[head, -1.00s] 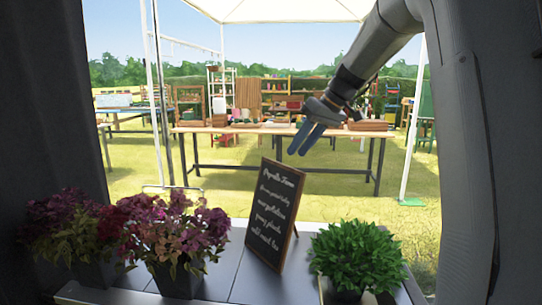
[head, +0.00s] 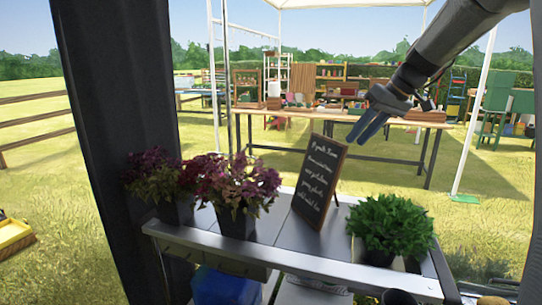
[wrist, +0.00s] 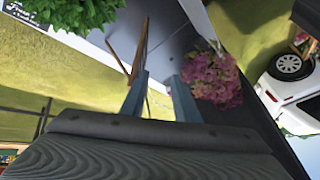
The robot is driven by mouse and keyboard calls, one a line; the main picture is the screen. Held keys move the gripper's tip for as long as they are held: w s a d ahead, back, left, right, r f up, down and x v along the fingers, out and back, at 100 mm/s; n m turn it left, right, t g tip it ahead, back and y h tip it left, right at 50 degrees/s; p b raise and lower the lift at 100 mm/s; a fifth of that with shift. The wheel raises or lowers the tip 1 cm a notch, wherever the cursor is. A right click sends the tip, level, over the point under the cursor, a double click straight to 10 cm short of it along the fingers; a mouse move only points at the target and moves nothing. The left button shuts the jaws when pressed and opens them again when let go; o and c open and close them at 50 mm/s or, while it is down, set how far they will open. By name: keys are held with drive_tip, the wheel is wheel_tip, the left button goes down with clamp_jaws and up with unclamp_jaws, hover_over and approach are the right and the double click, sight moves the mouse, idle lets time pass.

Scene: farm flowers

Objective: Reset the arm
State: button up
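My gripper (head: 372,124) hangs from my arm at the upper right of the head view, in the air beyond the back edge of the cart. In the wrist view my gripper (wrist: 160,98) shows two blue-grey fingers with a gap between them and nothing held. It is open. The fingers point down toward the chalkboard sign, which they appear apart from.
A metal cart (head: 262,261) carries a chalkboard sign (head: 319,180), purple and pink flowers (head: 240,185) and a green leafy plant (head: 388,224). A wooden table (head: 300,115) with crates stands behind. A white vehicle (wrist: 290,90) shows in the wrist view.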

drive_tip(key=s+a+f+m+g+h, duration=0.1)
drive_tip(key=s+a+f+m+h, duration=0.1)
drive_tip(key=s+f, duration=1)
drive_tip(key=s+a+f+m+g+h, duration=0.2)
drive_tip(key=s+f, duration=1.1)
drive_tip(key=s, duration=0.7)
drive_tip(key=shift+a+f+h, duration=0.2)
drive_tip(key=shift+a+h, duration=0.4)
drive_tip(key=shift+a, duration=0.15)
